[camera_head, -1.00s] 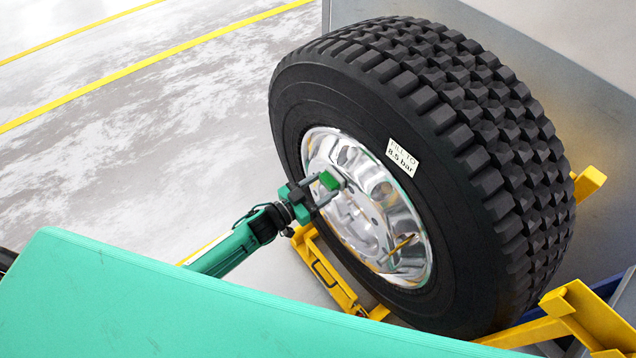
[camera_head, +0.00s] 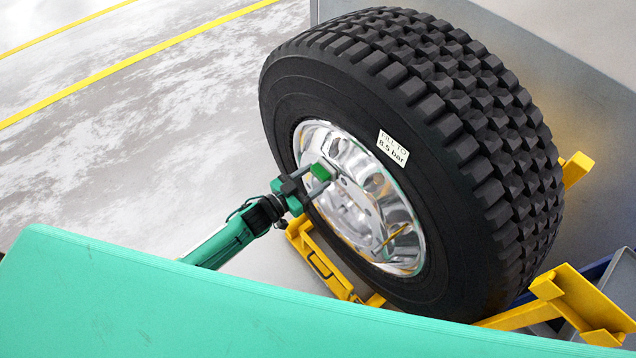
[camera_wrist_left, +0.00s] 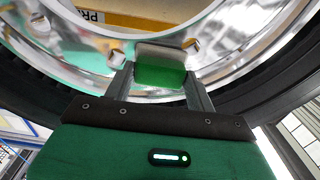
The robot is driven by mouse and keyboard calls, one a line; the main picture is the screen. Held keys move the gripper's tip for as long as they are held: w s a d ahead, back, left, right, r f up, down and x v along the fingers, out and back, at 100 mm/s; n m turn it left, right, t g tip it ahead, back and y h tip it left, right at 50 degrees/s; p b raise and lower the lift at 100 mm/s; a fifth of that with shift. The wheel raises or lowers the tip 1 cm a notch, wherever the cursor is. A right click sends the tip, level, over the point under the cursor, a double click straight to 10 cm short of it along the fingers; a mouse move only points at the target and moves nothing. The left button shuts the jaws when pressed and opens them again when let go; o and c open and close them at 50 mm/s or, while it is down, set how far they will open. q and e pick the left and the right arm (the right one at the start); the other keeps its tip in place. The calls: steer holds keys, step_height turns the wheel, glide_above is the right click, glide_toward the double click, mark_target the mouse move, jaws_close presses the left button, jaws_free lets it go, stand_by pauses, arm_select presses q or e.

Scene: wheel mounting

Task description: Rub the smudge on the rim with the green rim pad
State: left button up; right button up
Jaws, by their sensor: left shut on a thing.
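The large black tyre (camera_head: 300,95) stands upright with a shiny chrome rim (camera_head: 405,235) facing me. My left gripper (camera_head: 317,178) is shut on the green rim pad (camera_head: 322,171) in front of the rim's left part. In the left wrist view, the pad (camera_wrist_left: 160,72) sits between the two fingertips (camera_wrist_left: 160,84), with a pale grey far part and the rim (camera_wrist_left: 90,62) close behind it. I cannot tell whether the pad touches the rim. I cannot make out a smudge. My right gripper is not in view.
The wheel rests in a yellow stand (camera_head: 325,265), with more yellow frame parts (camera_head: 575,300) at the lower right. A white label (camera_head: 393,149) is on the tyre's sidewall. A grey panel (camera_head: 590,110) stands behind the tyre. Open floor (camera_head: 150,130) lies at left.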

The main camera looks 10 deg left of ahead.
arm_select(q)
steer(key=w+a, duration=0.1)
steer(key=w+a+f+b, duration=0.1)
steer(key=shift+w+a, duration=0.15)
steer(key=shift+a, duration=0.25)
stand_by(0.3)
steer(key=shift+p+v, duration=0.7)
steer(key=shift+v, duration=2.25)
steer(key=shift+f, duration=0.15)
steer(key=shift+p+v, duration=0.45)
steer(key=shift+v, duration=1.05)
